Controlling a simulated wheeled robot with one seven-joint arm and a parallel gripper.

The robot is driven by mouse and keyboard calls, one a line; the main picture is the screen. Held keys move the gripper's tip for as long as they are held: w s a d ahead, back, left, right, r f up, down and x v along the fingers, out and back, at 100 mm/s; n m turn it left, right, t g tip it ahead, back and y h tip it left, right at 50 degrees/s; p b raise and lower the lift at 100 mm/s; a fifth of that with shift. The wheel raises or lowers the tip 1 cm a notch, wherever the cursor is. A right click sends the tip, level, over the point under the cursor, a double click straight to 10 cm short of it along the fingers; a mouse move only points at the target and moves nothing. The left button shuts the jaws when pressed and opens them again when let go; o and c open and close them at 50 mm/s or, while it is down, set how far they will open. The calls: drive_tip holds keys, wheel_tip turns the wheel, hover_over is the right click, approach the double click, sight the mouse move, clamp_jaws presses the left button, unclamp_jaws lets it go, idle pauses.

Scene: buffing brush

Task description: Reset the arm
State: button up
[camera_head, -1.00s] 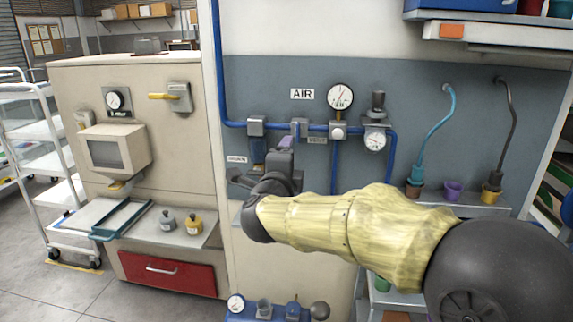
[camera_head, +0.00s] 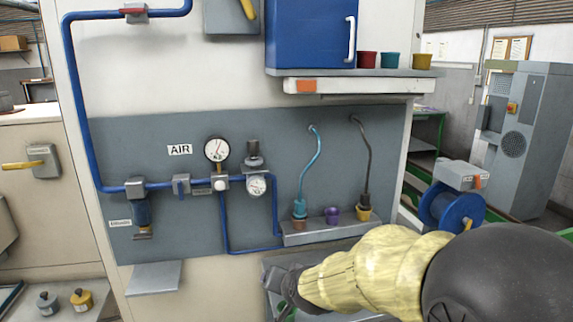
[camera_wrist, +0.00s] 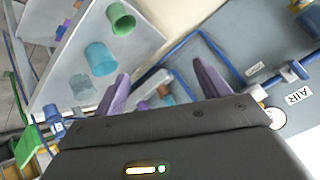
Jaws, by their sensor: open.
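My gripper (camera_wrist: 160,78) is open in the wrist view, with its two purple fingers apart and nothing held between them. In the head view my arm, in a yellow sleeve, reaches in from the lower right. Its dark gripper end (camera_head: 285,290) is low in front of the wall panel, near the small shelf, with the fingers hard to make out.
A grey panel (camera_head: 110,215) carries blue air pipes and a pressure gauge (camera_head: 217,149). A small shelf (camera_head: 315,234) holds cups with a teal and a black brush. In the wrist view, a green cup (camera_wrist: 120,17) and a blue cup (camera_wrist: 97,57) sit on a pale surface.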

drive_tip(key=s+d+f+n+g+h+p, duration=0.1)
drive_tip(key=s+d+f+g, duration=0.1)
drive_tip(key=s+d, duration=0.6)
drive_tip(key=s+d+f+n+g+h+p, duration=0.1)
drive_tip(key=s+d+f+g+h+p, duration=0.1)
drive_tip(key=s+d, duration=0.6)
drive_tip(key=f+g, duration=0.1)
drive_tip(key=g, duration=0.1)
drive_tip(key=shift+s+f+n+g, duration=0.2)
drive_tip(key=shift+s+n+g, duration=0.1)
drive_tip(key=shift+n, duration=0.1)
